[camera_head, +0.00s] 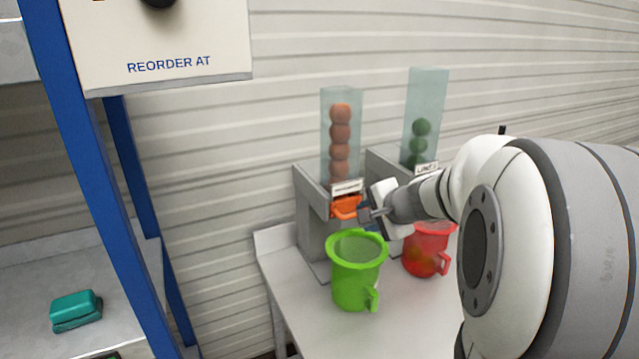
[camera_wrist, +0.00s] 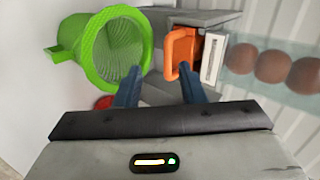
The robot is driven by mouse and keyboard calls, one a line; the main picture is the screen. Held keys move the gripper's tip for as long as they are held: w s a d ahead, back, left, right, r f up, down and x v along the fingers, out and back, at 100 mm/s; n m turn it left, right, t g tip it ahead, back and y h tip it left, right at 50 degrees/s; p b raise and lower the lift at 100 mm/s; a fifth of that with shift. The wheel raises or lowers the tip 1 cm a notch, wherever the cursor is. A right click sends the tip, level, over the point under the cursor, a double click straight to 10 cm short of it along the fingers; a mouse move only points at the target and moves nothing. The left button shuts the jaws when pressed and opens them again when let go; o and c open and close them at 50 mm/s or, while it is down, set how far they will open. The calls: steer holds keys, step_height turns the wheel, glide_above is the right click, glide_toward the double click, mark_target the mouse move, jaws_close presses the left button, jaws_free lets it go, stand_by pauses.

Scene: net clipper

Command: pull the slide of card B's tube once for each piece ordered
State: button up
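Two clear tubes stand on grey dispensers. The left tube (camera_head: 341,130) holds several brown-orange balls, and the right tube (camera_head: 426,110) holds green ones. Their small cards (camera_head: 347,187) (camera_head: 426,168) are too small to read surely. An orange slide handle (camera_head: 346,208) sticks out below the left tube. In the wrist view the handle (camera_wrist: 181,52) lies just ahead of my gripper (camera_wrist: 160,76), near the right finger. The fingers are apart with nothing clearly between them. In the head view my gripper (camera_head: 374,213) is beside the handle. The right slide is hidden by my arm.
A green jug (camera_head: 356,285) stands before the left dispenser, and a red jug (camera_head: 428,262) before the right one, partly behind my arm. A blue rack post (camera_head: 80,150), a "REORDER AT" sign (camera_head: 165,65) and a teal item (camera_head: 76,308) are at left.

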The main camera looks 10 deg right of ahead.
mark_target(355, 216)
steer(key=shift+m, duration=0.5)
steer(key=b+x, duration=0.1)
steer(key=x, duration=0.2)
steer(key=d+b+x, duration=0.1)
steer(key=b+x, duration=0.1)
steer(key=x, duration=0.1)
steer(key=w+b+x, duration=0.1)
steer(key=x, duration=0.3)
steer(key=shift+d+r, duration=0.4)
steer(key=shift+d, duration=0.05)
steer(key=shift+c, duration=0.4)
jaws_close()
steer(key=shift+b, duration=0.3)
